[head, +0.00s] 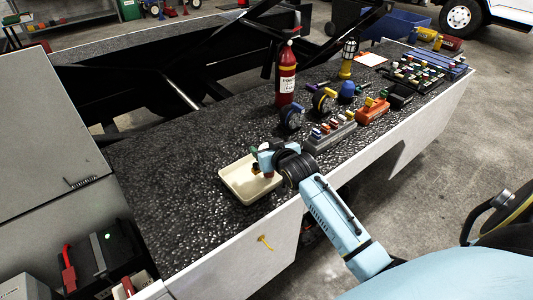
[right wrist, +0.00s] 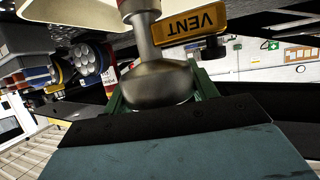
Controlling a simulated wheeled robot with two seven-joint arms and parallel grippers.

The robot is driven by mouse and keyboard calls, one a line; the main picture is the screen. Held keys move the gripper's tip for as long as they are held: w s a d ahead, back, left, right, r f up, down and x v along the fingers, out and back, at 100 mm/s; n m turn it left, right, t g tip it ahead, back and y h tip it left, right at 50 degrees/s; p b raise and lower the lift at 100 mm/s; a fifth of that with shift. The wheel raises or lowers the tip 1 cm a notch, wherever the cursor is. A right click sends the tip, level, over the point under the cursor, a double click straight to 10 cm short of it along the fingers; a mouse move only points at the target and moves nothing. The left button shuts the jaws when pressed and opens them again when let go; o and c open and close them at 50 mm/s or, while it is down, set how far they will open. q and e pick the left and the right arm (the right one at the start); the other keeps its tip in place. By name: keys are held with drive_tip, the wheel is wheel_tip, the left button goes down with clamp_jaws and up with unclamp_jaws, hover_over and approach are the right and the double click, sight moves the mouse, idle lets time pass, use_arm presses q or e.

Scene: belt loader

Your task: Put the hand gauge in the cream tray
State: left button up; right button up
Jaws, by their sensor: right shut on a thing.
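The cream tray (head: 228,180) lies on the dark speckled bed near its front edge, left of my right arm; its pale wall shows at the top of the right wrist view (right wrist: 42,12). My right gripper (head: 262,168) is over the tray's right part. It is shut on a rounded grey metal piece with a stem, apparently the hand gauge (right wrist: 155,82). A yellow tag marked VENT (right wrist: 190,22) shows beside the stem. Whether the piece touches the tray floor I cannot tell. My left gripper is not in view.
A red extinguisher (head: 286,75) stands behind the tray. Two round dark items, one with yellow (head: 322,102), a grey block with coloured parts (head: 332,134) and an orange item (head: 372,110) lie to the right. The bed left of the tray is clear.

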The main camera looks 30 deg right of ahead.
drive_tip(key=shift+f, duration=0.6)
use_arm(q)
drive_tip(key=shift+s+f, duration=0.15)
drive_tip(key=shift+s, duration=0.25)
use_arm(e)
drive_tip(key=shift+f, duration=0.1)
drive_tip(key=o, duration=1.4)
drive_tip(key=shift+f, duration=0.15)
drive_tip(key=shift+r, duration=0.25)
use_arm(q)
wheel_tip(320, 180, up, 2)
drive_tip(key=shift+p, duration=0.95)
use_arm(e)
drive_tip(key=v, duration=1.2)
